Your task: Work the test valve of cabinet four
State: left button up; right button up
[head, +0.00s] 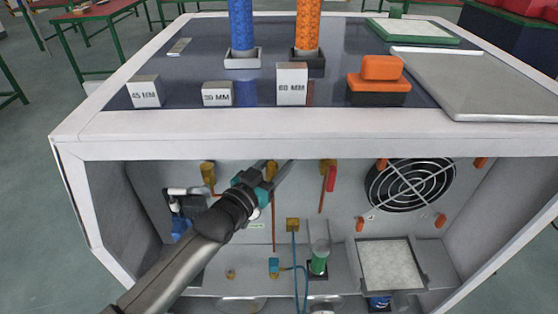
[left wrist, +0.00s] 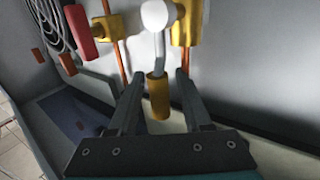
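The open-front cabinet (head: 100,150) has a row of brass valves on its inner back wall. The red-handled valve (head: 331,178) is at right; the left brass valve (head: 208,173) is near a white-capped fitting. A middle brass valve (head: 271,168) is partly hidden by my left gripper (head: 280,174). In the left wrist view my left gripper (left wrist: 158,82) is open, one finger on each side of a small brass fitting (left wrist: 158,97). Contact cannot be told. A white round knob (left wrist: 157,13) on a grey stem lies just beyond. My right gripper is not in view.
Inside the cabinet are a round fan (head: 410,184), a white filter panel (head: 390,264), a green cylinder (head: 319,258) and a blue hose (head: 295,262). The top holds labelled blocks, blue and orange columns and a grey panel (head: 480,83). The front is open.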

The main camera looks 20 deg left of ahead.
pick_arm(q)
grip_shut()
dwell(1.2)
